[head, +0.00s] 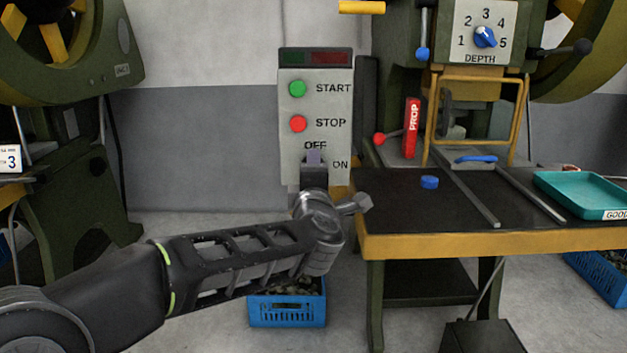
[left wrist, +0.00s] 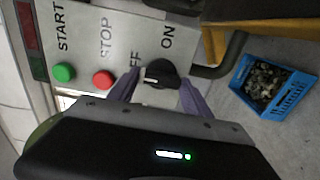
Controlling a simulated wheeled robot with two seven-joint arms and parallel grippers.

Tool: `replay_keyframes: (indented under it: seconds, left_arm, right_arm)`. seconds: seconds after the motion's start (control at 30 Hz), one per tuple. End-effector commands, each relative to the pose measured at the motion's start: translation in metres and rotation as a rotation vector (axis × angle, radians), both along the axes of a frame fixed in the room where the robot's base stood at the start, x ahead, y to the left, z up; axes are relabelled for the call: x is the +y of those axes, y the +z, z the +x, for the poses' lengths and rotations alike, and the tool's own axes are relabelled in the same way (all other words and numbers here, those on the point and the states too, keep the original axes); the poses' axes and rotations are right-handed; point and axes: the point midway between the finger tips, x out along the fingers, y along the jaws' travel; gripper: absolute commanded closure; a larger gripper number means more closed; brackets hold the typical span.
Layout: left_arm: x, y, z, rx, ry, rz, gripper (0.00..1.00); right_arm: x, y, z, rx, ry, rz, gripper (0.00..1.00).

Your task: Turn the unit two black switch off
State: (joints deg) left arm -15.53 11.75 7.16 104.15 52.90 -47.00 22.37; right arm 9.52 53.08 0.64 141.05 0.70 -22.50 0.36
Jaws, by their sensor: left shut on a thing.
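The grey control panel (head: 315,105) stands left of the press table. It has a green START button (head: 297,88), a red STOP button (head: 298,123) and a black switch (left wrist: 162,74) marked OFF and ON. My left gripper (head: 314,160) is in front of the switch and hides it in the head view. In the left wrist view its two fingers (left wrist: 160,92) are on either side of the switch, shut on it. The switch's white mark points left in that view, toward the OFF side; a finger partly covers the OFF lettering. My right gripper is not in view.
The press table (head: 480,243) on the right holds a blue disc (head: 429,182), a teal tray (head: 585,196) and a red PROP block (head: 411,128). A blue crate (head: 287,311) stands on the floor below the panel. Another machine (head: 75,190) stands at left.

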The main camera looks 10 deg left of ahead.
Motion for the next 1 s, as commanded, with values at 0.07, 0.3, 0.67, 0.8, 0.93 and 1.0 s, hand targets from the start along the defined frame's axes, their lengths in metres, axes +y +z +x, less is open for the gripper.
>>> replay_keyframes:
  seconds: [0.07,0.3,0.67,0.8,0.93,1.0]
  left_arm:
    - [0.0005,-0.0014,0.0000,-0.003,0.001,-0.016,0.83]
    - [0.0005,-0.0009,0.0001,-0.006,0.001,-0.031,0.83]
    - [0.0005,-0.0008,0.0001,-0.006,0.001,-0.031,0.31]
    - [0.0003,-0.0006,0.0001,-0.006,0.001,-0.029,0.21]
    - [0.0002,-0.0004,0.0000,-0.006,0.001,-0.028,0.21]
    - [0.0002,-0.0004,0.0000,-0.006,0.001,-0.028,0.21]
  right_arm:
    - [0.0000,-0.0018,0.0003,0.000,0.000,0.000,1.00]
    - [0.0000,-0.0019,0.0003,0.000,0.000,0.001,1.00]
    - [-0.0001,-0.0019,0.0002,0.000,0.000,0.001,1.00]
    - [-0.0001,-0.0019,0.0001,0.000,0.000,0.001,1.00]
    - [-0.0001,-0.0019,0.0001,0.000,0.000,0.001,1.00]
    - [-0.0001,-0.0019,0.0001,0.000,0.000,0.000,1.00]
